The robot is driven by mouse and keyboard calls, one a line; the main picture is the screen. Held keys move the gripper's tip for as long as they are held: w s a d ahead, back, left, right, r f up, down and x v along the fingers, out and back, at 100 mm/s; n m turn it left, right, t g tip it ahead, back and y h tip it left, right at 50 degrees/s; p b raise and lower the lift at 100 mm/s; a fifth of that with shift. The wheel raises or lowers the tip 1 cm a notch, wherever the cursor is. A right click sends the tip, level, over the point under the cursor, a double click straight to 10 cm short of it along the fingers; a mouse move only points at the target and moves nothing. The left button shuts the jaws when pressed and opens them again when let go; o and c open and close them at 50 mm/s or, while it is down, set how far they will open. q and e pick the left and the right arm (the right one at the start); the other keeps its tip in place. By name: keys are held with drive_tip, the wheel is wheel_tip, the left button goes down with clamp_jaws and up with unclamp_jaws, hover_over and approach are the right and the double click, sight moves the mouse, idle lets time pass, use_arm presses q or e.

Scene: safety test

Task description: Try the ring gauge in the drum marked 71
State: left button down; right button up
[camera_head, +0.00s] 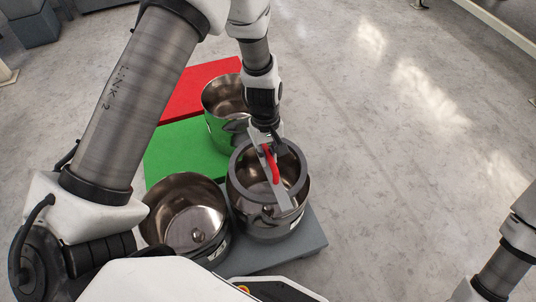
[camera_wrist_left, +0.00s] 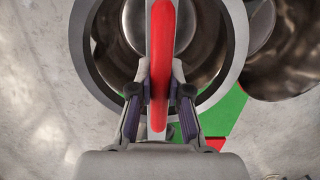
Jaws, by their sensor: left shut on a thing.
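The ring gauge is a thick grey ring (camera_head: 299,171) with a red handle (camera_head: 271,164) and a grey bar crossing its opening. My left gripper (camera_head: 266,140) is shut on the red handle, which also shows between the fingers in the left wrist view (camera_wrist_left: 160,85). The ring is over the mouth of the front right steel drum (camera_head: 265,230); I cannot tell if it touches the rim. Two other open drums stand at front left (camera_head: 215,246) and at the back (camera_head: 214,128). Drum labels show, but their numbers are unreadable. My right gripper is out of view.
The drums stand close together on a low platform with a red panel (camera_head: 188,98), a green panel (camera_head: 175,155) and a grey part (camera_head: 304,243). The concrete floor to the right is clear.

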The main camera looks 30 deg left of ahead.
use_arm(q)
drive_tip(key=shift+f+b, duration=0.95)
drive_tip(key=shift+f, duration=1.4)
drive_tip(key=c, duration=1)
unclamp_jaws()
drive_tip(key=shift+c, duration=0.2)
drive_tip(key=shift+r, duration=0.1)
